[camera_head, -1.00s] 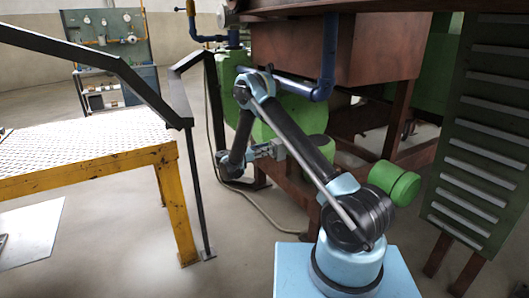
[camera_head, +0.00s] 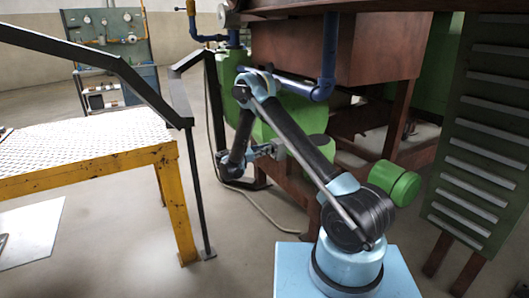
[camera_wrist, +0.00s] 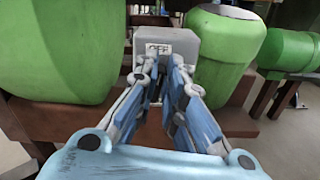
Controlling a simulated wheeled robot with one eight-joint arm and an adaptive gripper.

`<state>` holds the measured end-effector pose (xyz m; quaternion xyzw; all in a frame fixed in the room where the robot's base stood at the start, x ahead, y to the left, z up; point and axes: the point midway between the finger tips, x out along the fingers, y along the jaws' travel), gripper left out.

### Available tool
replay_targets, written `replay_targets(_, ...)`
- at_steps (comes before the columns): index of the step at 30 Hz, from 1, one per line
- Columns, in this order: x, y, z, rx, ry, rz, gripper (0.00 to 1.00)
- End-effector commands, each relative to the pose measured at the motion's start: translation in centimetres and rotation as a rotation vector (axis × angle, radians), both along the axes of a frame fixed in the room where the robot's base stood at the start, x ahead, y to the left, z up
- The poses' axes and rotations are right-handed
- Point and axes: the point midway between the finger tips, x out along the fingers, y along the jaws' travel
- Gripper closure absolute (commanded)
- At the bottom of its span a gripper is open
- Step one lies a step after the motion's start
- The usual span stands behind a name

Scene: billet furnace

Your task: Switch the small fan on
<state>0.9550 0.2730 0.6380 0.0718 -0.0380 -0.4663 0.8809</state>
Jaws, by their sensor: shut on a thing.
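A grey box (camera_wrist: 170,45) with a small pale label (camera_wrist: 158,48) on its front stands between two green rounded bodies in the wrist view. My gripper (camera_wrist: 160,74) reaches to the front of this box. Its blue-grey fingers close together just below the label, shut on a small part at the box front. The fingers hide that part, so its shape and position cannot be told. In the head view my gripper (camera_head: 272,150) is low beside the green housing. I cannot tell for certain which green body is the small fan.
A large green housing (camera_wrist: 55,50) is close on the left and a green cylinder (camera_wrist: 222,48) close on the right. A rusty brown beam (camera_wrist: 235,122) runs below. A black railing (camera_head: 184,100) and yellow platform (camera_head: 178,200) stand left of my arm; open floor lies between.

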Motion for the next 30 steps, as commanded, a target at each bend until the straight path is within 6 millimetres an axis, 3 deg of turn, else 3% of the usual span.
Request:
replay_targets(18,-0.9,-1.0,-0.5,0.315,-0.467,-0.011,1.0)
replay_targets(30,-1.2,-1.3,-1.0,0.458,-0.679,-0.014,1.0)
